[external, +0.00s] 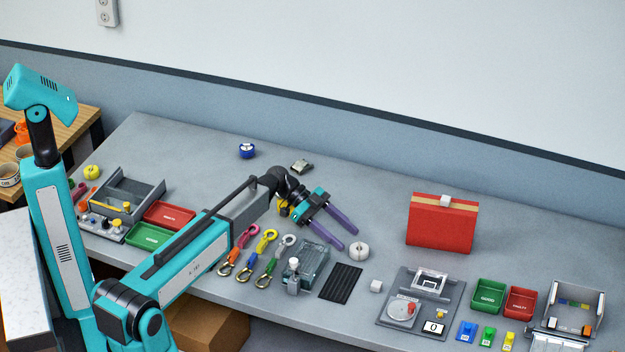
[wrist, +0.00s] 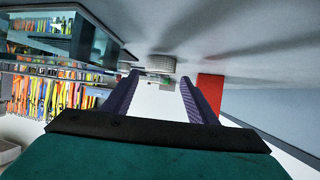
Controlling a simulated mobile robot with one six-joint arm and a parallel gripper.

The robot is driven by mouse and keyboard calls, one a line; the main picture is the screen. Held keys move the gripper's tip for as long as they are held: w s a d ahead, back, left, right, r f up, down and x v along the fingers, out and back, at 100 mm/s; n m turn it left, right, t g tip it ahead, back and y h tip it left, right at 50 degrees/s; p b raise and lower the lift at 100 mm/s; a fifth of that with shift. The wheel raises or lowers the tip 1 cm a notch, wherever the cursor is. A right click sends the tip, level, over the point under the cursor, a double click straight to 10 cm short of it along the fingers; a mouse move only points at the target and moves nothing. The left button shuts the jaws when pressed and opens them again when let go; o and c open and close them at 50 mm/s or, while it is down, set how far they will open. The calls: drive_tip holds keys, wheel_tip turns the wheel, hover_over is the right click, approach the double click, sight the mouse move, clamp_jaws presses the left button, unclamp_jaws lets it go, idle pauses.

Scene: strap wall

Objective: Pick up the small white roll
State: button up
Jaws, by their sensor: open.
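The small white roll (external: 359,251) sits on the grey table with a dark hole in its end. My gripper (external: 348,240) has two long purple fingers, spread apart and empty. Its fingertips are close to the roll, on its upper left side in the external view.
A clear box (external: 306,264) and a black ribbed mat (external: 341,283) lie left of and below the roll. A small white cube (external: 376,286) lies below it. A red case (external: 440,223) stands to the right. Colored straps with hooks (external: 265,243) lie left. Table behind the roll is clear.

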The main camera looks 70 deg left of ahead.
sight(359, 248)
drive_tip(key=shift+p+x, duration=0.8)
drive_tip(key=shift+x, duration=1.65)
drive_tip(key=shift+c, duration=0.5)
drive_tip(key=c, duration=0.7)
